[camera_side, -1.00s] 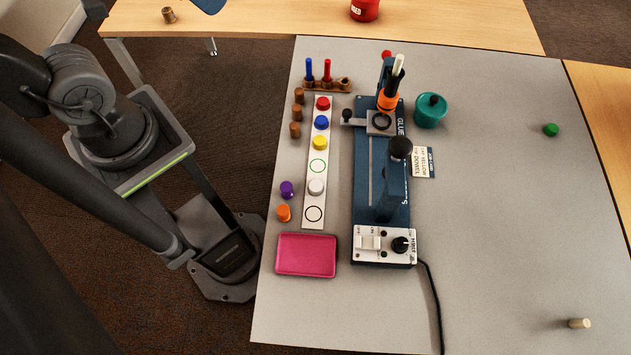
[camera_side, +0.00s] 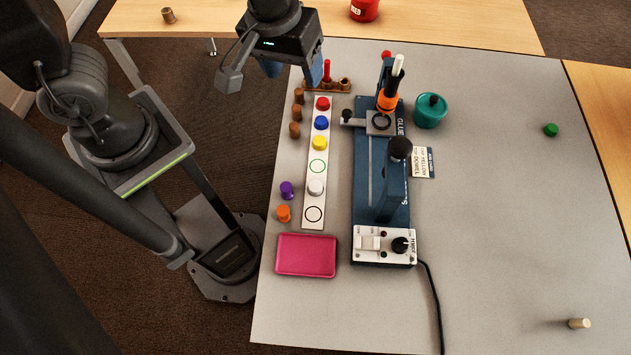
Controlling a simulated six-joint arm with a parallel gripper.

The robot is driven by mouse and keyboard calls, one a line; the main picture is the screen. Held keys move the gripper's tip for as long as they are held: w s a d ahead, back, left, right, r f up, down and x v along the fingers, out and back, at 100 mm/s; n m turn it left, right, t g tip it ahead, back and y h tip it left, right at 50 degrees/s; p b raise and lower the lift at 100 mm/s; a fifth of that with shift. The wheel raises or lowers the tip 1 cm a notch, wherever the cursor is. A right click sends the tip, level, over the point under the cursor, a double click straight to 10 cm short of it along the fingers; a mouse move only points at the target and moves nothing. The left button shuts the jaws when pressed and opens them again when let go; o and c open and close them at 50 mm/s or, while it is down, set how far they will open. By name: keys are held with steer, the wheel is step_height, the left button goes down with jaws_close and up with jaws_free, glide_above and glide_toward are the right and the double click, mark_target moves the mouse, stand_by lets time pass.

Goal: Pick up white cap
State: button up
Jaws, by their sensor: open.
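The white cap (camera_side: 317,187) sits upright on the long white strip (camera_side: 308,205), between an empty green ring and an empty black ring. Nothing touches it from above. My gripper (camera_side: 272,79) is open over the table's far left edge, pointing down. It is well behind the white cap and to its left, and I see nothing between its fingers.
Red, blue and yellow caps (camera_side: 320,143) stand farther back on the strip. Purple (camera_side: 287,189) and orange (camera_side: 283,213) caps and brown pegs (camera_side: 296,113) lie left of it. A blue press (camera_side: 370,180) stands close right. A pink tray (camera_side: 306,272) lies in front.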

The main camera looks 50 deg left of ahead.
steer(key=s+d+f+n+g, duration=0.1)
steer(key=d+f+n, duration=0.1)
steer(key=d+f, duration=0.3)
steer(key=s+d+f+n+g, duration=0.1)
steer(key=s+d+f+n, duration=0.15)
steer(key=f, duration=0.45)
glide_above(316, 186)
steer(key=shift+m+y, duration=0.4)
steer(key=shift+m, duration=0.05)
steer(key=f, duration=0.8)
steer(key=shift+s+d+f, duration=0.1)
steer(key=shift+s+d, duration=0.15)
steer(key=shift+s, duration=0.05)
steer(key=shift+w+a+f, duration=0.15)
steer(key=shift+f, duration=1.3)
steer(key=shift+w+a+f, duration=0.15)
steer(key=shift+f, duration=1.3)
steer(key=c, duration=1)
